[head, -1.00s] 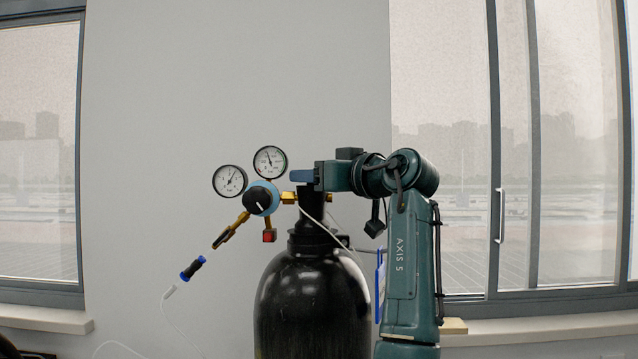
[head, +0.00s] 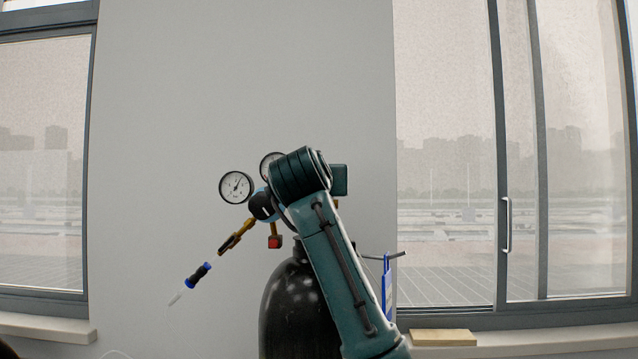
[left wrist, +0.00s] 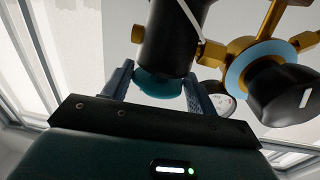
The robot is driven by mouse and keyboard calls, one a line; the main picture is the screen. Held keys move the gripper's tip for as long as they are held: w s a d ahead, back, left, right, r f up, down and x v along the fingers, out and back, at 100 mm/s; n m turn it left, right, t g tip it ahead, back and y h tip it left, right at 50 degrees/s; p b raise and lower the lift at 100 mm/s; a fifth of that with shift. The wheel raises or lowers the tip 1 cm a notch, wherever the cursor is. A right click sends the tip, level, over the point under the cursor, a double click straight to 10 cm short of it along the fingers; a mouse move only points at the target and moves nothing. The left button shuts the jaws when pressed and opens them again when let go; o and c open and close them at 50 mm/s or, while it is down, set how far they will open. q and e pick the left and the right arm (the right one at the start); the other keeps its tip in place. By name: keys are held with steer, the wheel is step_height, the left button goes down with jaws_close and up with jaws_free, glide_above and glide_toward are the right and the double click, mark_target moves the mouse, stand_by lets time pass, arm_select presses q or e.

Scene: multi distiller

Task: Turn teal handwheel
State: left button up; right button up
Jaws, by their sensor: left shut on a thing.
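The teal handwheel (left wrist: 160,87) sits at the end of the black valve body (left wrist: 172,38) in the left wrist view. My left gripper (left wrist: 158,80) has one finger on each side of the wheel and is shut on it. In the head view my green arm covers the wheel, the valve top and the gripper. The black gas cylinder (head: 285,312) stands upright, partly behind this arm. My right gripper is in neither view.
A regulator knob (head: 262,206) and a gauge (head: 236,187) are close left of the arm. A second gauge (head: 268,164) is partly covered. A blue-black hose connector (head: 197,275) hangs lower left. A blue frame (head: 387,285) is right of the cylinder. The wall on the left is clear.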

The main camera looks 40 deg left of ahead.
arm_select(q)
steer(key=shift+m+t+h, duration=0.3)
steer(key=shift+m+h, duration=0.1)
steer(key=shift+h, duration=0.1)
steer(key=o, duration=0.9)
